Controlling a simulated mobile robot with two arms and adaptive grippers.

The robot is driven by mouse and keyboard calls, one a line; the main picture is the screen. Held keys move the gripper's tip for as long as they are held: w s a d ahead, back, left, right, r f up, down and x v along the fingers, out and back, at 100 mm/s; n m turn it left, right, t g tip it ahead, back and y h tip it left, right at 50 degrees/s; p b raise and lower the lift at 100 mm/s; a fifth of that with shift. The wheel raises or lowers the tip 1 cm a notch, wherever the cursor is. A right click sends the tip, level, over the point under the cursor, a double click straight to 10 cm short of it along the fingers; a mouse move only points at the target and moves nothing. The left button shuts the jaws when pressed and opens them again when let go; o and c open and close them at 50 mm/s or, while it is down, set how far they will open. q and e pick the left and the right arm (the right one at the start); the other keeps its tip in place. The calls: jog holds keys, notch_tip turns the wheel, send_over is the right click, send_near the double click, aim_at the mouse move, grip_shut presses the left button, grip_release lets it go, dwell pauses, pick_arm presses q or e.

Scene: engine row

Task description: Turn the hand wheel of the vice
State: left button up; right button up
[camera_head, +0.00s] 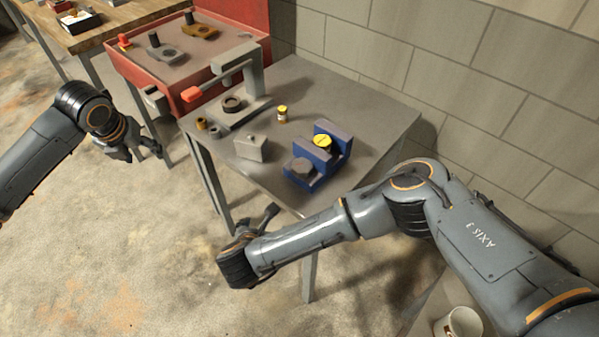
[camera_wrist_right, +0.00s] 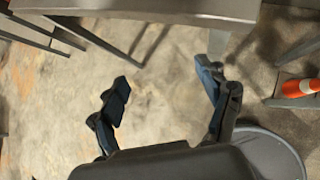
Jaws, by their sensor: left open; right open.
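The blue vice (camera_head: 331,167) stands on the near right part of the grey metal table (camera_head: 372,112). A dark, roughly round part (camera_head: 303,168) sits at its near left end; I cannot tell for sure whether it is the hand wheel. A yellow-topped piece (camera_head: 322,141) shows at the vice's far side. My left gripper (camera_head: 146,152) is open and empty over the floor, left of the table and well away from the vice. My right gripper (camera_head: 266,222) is below and in front of the table edge, apart from the vice. In the right wrist view (camera_wrist_right: 165,88) its fingers are spread and empty.
A grey press with a red handle (camera_head: 192,94), a small yellow-capped jar (camera_head: 282,114) and a grey block (camera_head: 250,148) stand on the table. A red workbench (camera_head: 190,60) adjoins it behind. A block wall (camera_head: 470,90) bounds the right. An orange-white cone (camera_wrist_right: 300,88) shows in the wrist view.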

aim_at(299, 173)
jog(key=w+d+r+t+h, duration=0.3)
jog(key=w+d+r+t, duration=0.15)
jog(key=d+r, duration=0.2)
jog(key=shift+g, duration=0.25)
jog(key=x, duration=0.7)
jog(key=a+x, duration=0.1)
jog(key=x, duration=0.3)
jog(key=shift+w+r, duration=0.15)
jog(key=shift+w, duration=0.35)
jog(key=shift+c, duration=0.3)
jog(key=shift+m, duration=0.3)
jog(key=c, duration=1.1)
